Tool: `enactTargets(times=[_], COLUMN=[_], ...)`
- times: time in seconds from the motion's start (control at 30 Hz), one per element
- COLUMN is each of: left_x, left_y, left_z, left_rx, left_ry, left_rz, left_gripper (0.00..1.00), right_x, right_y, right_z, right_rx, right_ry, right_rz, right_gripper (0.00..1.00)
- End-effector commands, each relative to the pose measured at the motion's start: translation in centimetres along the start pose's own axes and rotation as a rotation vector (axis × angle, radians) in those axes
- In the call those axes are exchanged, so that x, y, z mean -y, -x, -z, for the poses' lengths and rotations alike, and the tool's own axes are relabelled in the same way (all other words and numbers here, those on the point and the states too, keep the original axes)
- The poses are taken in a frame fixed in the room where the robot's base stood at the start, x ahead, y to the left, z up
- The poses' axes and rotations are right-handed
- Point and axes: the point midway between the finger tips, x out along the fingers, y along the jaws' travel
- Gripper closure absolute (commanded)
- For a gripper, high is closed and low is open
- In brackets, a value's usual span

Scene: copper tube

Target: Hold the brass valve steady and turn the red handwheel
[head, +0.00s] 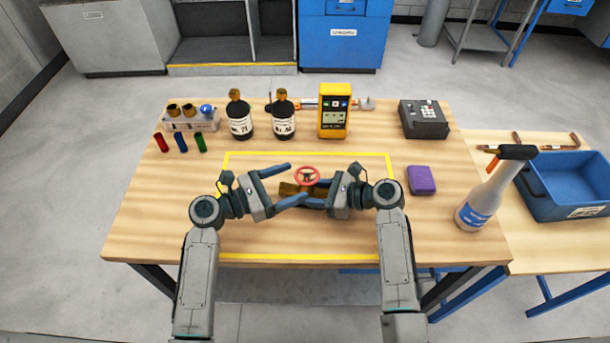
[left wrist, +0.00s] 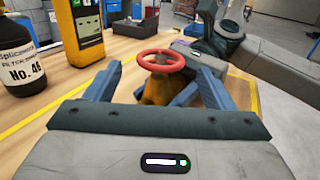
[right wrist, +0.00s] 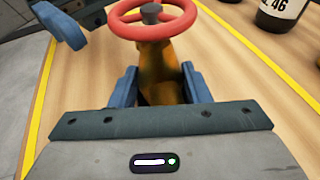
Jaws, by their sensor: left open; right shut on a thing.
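The brass valve (head: 290,188) stands in the yellow-taped area of the table, with the red handwheel (head: 307,175) on top. My right gripper (head: 318,193) is shut on the valve body from the right; in the right wrist view its blue fingers flank the brass body (right wrist: 160,75), below the handwheel (right wrist: 150,22). My left gripper (head: 290,184) is open to the left of the valve, its fingers apart. In the left wrist view the handwheel (left wrist: 160,61) and valve body (left wrist: 160,88) lie ahead between the open fingers. The lower part of the valve is partly hidden by the fingers.
Two dark bottles (head: 240,118), a yellow meter (head: 333,112) and a dark box (head: 424,118) stand along the back. A purple block (head: 421,180) and a spray bottle (head: 484,200) are at the right. Coloured tubes (head: 181,143) lie at back left. The table front is clear.

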Motion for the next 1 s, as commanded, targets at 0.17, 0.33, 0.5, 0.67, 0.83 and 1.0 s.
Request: enactTargets(times=[0.17, 0.33, 0.5, 0.67, 0.83, 1.0], left_x=[0.0, 0.0, 0.0, 0.0, 0.0, 0.1], left_y=[-3.0, -4.4, -4.7, -4.6, -4.6, -4.6], left_z=[-0.1, 0.0, 0.0, 0.0, 0.0, 0.0], left_rx=[0.003, 0.0, -0.001, -0.001, -0.001, -0.001], left_ry=[0.001, 0.001, 0.0, 0.0, 0.0, 0.001], left_rz=[0.0, 0.0, -0.001, -0.001, -0.001, -0.01], left_gripper=[0.24, 0.24, 0.24, 0.24, 0.57, 0.69], right_x=[0.0, 0.0, 0.0, 0.0, 0.0, 0.0], right_y=[0.0, 0.0, 0.0, 0.0, 0.0, 0.0], right_z=[0.0, 0.0, 0.0, 0.0, 0.0, 0.0], right_rx=[0.0, 0.0, 0.0, 0.0, 0.0, 0.0], right_ry=[0.0, 0.0, 0.0, 0.0, 0.0, 0.0], right_rz=[0.0, 0.0, 0.0, 0.0, 0.0, 0.0], right_gripper=[0.7, 0.7, 0.7, 0.7, 0.7, 0.7])
